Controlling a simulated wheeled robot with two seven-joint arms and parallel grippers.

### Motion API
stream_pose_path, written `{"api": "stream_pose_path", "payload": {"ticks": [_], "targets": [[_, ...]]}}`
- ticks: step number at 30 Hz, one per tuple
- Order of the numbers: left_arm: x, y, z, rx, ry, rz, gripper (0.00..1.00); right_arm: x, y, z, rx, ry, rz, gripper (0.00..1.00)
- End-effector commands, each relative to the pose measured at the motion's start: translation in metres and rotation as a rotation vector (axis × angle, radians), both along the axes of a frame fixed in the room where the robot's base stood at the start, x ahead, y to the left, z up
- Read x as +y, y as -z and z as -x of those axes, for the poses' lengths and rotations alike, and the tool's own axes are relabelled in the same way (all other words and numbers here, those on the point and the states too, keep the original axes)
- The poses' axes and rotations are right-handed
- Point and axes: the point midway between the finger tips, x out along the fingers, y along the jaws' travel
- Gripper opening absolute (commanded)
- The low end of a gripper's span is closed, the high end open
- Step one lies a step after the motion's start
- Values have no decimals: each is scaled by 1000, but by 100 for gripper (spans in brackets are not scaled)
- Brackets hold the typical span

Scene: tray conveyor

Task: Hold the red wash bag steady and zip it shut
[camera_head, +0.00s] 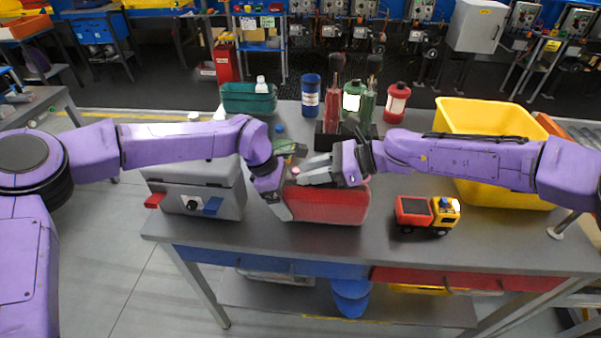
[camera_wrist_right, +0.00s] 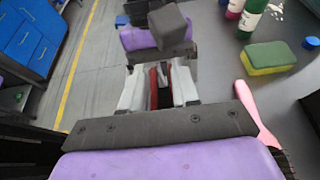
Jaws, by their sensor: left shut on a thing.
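The red wash bag (camera_head: 328,204) lies on the grey table in the middle of the head view. My left gripper (camera_head: 284,208) is shut on its left end. My right gripper (camera_head: 300,172) is just above the bag's top edge near that end, its fingers pointing left. In the right wrist view my right gripper (camera_wrist_right: 160,92) has its fingers close together with a little red between them. I cannot tell whether they grip anything. The zip and its pull are hidden behind the gripper and arm.
A grey box (camera_head: 205,192) stands left of the bag, a toy truck (camera_head: 425,214) right of it. A yellow crate (camera_head: 487,115) is at the right. Bottles (camera_head: 397,103) stand behind. A sponge (camera_wrist_right: 268,57) and a pink-handled thing (camera_wrist_right: 258,115) lie near my right gripper.

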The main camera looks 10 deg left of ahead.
Motion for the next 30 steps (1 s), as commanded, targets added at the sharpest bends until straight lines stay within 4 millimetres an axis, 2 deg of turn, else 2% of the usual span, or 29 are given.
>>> {"api": "stream_pose_path", "payload": {"ticks": [3, 6, 14, 15, 17, 30], "targets": [[0, 0, 0, -1, 0, 0, 38, 16, 7, 0, 1, -1, 0, 30], [0, 0, 0, -1, 0, 0, 38, 22, 10, 0, 0, -1, 0, 30], [0, 0, 0, -1, 0, 0, 38, 24, 10, 0, 0, 0, 0, 30], [0, 0, 0, -1, 0, 0, 38, 24, 10, 0, 0, -1, 0, 17], [0, 0, 0, -1, 0, 0, 38, 24, 10, 0, 0, -1, 0, 0], [0, 0, 0, -1, 0, 0, 38, 23, 10, 0, 0, 0, 0, 0]]}}
